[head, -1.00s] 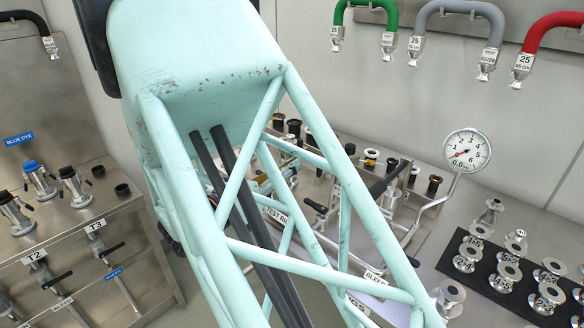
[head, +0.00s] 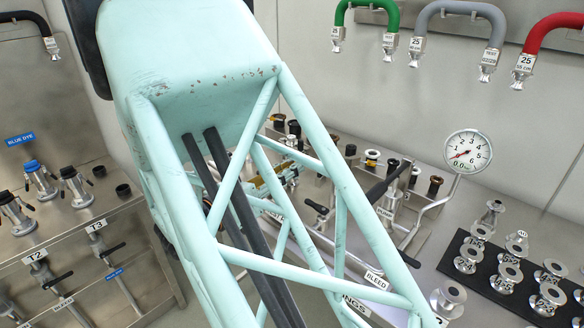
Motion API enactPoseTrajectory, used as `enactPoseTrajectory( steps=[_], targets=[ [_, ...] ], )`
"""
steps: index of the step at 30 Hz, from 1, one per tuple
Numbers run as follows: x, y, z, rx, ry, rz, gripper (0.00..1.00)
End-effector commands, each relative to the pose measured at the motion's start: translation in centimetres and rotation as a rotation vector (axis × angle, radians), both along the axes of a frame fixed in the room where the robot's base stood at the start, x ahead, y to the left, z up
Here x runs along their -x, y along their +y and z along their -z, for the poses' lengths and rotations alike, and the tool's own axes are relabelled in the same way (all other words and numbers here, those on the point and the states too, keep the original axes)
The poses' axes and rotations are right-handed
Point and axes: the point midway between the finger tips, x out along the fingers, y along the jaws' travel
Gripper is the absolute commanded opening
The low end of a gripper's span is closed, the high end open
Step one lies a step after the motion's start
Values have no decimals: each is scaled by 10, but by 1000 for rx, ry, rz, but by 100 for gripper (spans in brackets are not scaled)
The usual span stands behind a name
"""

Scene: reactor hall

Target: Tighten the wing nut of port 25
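My gripper is outside the head view; only my pale green lattice arm crosses the middle of it. I cannot make out port 25 or its wing nut, and my arm covers part of the steel test bench (head: 408,212). A small brass-coloured part (head: 262,187) shows between my arm's struts, too small and covered to identify. Hose end fittings tagged 25 hang at the top right, on the grey hose (head: 455,8) and the red hose (head: 545,28).
A black mat (head: 452,262) holds several metal flange fittings at the lower right. A steel cabinet (head: 75,235) with valves and T2, T3 labels stands at the left. A green hose (head: 368,3) hangs above.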

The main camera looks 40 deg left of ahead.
Motion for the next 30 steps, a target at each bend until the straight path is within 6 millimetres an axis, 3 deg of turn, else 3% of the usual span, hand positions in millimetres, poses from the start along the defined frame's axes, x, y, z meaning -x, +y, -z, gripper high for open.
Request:
enactPoseTrajectory(
  steps=[21,30],
  targets=[
    [83,12,-1,-1,-1,-3,18],
    [106,14,-1,-1,0,-2,18]
  ],
)
